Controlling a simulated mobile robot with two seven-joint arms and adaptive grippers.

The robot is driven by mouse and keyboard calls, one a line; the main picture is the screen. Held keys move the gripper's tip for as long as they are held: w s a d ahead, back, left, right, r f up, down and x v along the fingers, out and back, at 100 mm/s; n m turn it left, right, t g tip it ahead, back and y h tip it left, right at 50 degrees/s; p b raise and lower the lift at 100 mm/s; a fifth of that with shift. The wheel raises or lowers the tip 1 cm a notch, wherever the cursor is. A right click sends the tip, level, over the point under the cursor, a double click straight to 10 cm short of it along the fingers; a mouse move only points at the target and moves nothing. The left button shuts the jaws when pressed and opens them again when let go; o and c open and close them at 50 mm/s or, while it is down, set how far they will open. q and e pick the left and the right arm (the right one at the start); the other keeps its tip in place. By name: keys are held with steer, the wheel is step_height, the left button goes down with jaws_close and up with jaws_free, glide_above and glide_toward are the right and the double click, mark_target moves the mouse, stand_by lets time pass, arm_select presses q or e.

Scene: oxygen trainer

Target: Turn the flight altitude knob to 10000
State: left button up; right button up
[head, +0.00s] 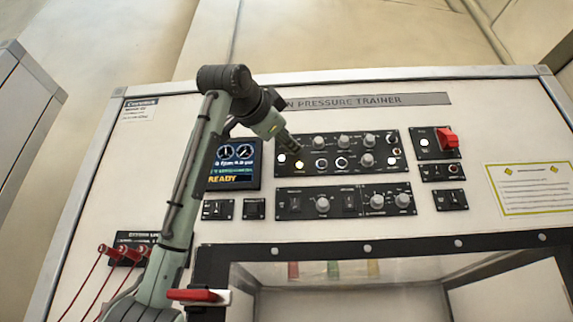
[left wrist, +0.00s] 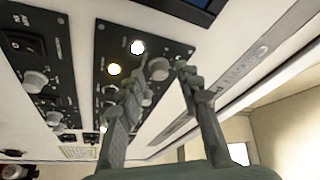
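The upper black control panel (head: 377,148) carries several grey knobs in rows, with a white light and a yellow light at its left end. Its labels are too small to read, so I cannot tell which knob is marked flight altitude. My left gripper (head: 291,146) is at the panel's upper left part and hides what lies behind it. In the left wrist view my left gripper (left wrist: 161,72) has its two fingers spread, with a grey knob (left wrist: 158,68) showing between the tips. I cannot tell whether either finger touches it. My right gripper is not in view.
A lower panel (head: 335,203) with knobs and switches sits below. A screen reading READY (head: 233,164) is left of the panels. A red guarded switch (head: 447,138) is to the right. Red plugs with cables (head: 125,251) are at lower left.

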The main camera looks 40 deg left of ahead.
arm_select(q)
steer(key=v, duration=1.2)
steer(key=shift+f, duration=0.1)
stand_by(0.5)
